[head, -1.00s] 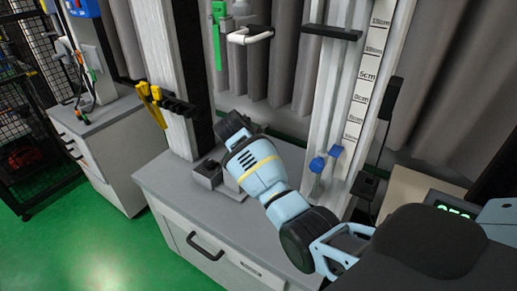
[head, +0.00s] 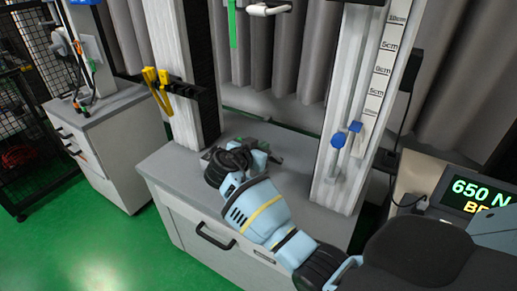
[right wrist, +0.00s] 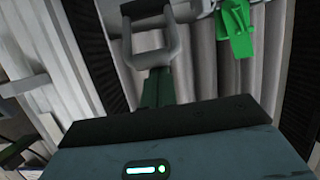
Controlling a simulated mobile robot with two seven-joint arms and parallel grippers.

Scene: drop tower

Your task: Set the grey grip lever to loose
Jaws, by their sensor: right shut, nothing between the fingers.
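A pale grey U-shaped handle (head: 268,9) shows at the top of the head view, cut by the frame edge. A grey U-shaped handle (right wrist: 150,45) also stands upright at the top of the right wrist view. I cannot tell whether either is the grip lever, or its setting. My right gripper (head: 232,160) is low over the grey cabinet top, between the two columns; its wrist and arm hide the fingertips. It is shut and empty, apart from the handle in the head view. My left gripper is not in view.
The grey cabinet top (head: 172,170) carries a dark metal block (head: 262,146) behind my gripper. A yellow tool (head: 158,88) hangs on the left column. A display (head: 478,192) reads 650 N.

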